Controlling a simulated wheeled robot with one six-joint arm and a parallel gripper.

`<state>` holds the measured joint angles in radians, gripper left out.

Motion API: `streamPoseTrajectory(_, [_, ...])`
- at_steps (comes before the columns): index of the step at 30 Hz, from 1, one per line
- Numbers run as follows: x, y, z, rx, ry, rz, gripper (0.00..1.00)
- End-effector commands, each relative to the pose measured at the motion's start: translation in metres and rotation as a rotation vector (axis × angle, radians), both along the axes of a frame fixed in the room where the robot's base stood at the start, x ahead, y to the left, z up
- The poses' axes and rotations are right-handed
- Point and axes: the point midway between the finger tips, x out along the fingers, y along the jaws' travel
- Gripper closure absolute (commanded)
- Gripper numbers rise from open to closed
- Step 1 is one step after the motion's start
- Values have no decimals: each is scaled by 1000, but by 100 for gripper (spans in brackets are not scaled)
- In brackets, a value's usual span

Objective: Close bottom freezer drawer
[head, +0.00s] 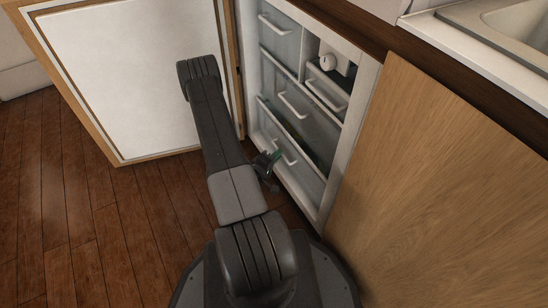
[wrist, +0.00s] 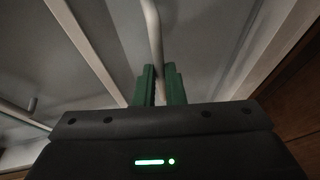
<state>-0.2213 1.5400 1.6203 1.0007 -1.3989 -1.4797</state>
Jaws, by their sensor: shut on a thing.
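The bottom freezer drawer (head: 304,176) is a translucent grey front with a white handle (head: 291,160), low in the open freezer. Its pale top edge runs diagonally, with dark contents showing behind it; how far it stands out is hard to tell. My gripper (head: 277,156) is at this handle, partly hidden by my arm. In the wrist view my green fingers (wrist: 160,86) are shut on the white handle bar (wrist: 153,35), one on each side of it.
The freezer door (head: 130,75) is swung wide open at the left. More drawers with white handles (head: 293,103) and a small compartment with a white round object (head: 327,62) are above. A wooden cabinet panel (head: 440,190) stands at the right. Wooden floor (head: 80,220) is clear at the left.

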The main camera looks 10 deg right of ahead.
Motion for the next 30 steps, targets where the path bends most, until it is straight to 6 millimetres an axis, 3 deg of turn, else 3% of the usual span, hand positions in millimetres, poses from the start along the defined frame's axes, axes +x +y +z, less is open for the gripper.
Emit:
streamPoseTrajectory(6, [11, -26, 0, 1, -3, -3, 100])
streamPoseTrajectory(17, [14, -30, 0, 1, -5, 0, 100])
streamPoseTrajectory(18, [14, -30, 1, 1, -5, 0, 84])
streamPoseTrajectory(21, [14, -30, 0, 0, -4, 0, 68])
streamPoseTrajectory(30, [12, -28, 1, 0, -2, 1, 68])
